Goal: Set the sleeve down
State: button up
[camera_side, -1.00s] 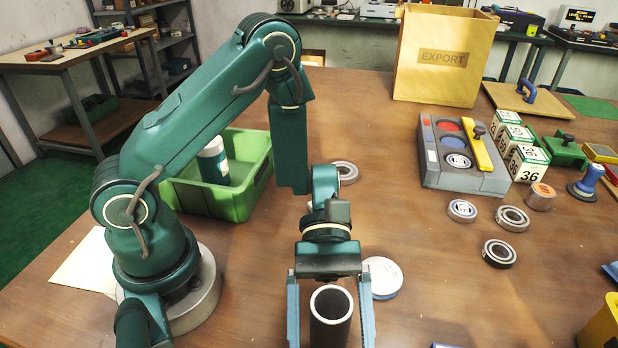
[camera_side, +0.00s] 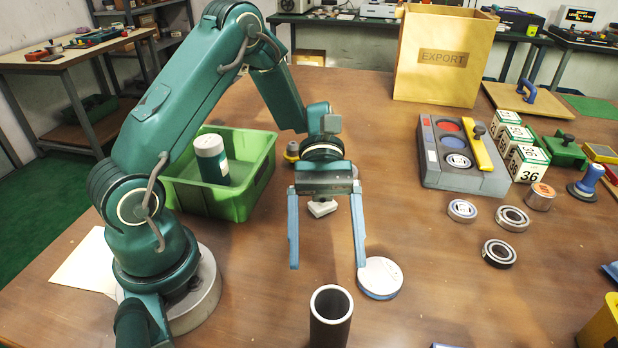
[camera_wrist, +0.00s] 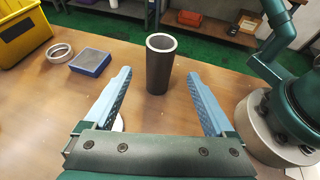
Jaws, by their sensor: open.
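The sleeve (camera_side: 330,320) is a dark upright tube with a pale rim, standing on the table at the front; the picture's lower edge cuts off its base. In the wrist view the sleeve (camera_wrist: 160,66) stands upright on the wood, beyond and between my fingertips. My gripper (camera_side: 328,266) is open and empty, raised behind the sleeve and apart from it. Its two fingers also show in the wrist view (camera_wrist: 160,76), spread wide with nothing between their pads.
A white round disc (camera_side: 380,278) lies just right of my gripper. A green bin (camera_side: 255,185) holding a bottle stands left. Bearing rings (camera_side: 499,253) and a grey tray (camera_side: 470,178) lie right. A blue block (camera_wrist: 90,62) and a yellow bin (camera_wrist: 24,38) show in the wrist view.

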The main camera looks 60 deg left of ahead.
jog(key=s+a+r+m+t+y, duration=0.4)
jog(key=a+r+m+t+y, duration=0.3)
jog(key=m+t+y, duration=0.4)
jog(key=shift+a+m+t+y, duration=0.3)
jog(key=shift+a+m+t, duration=0.2)
jog(key=shift+t, duration=0.1)
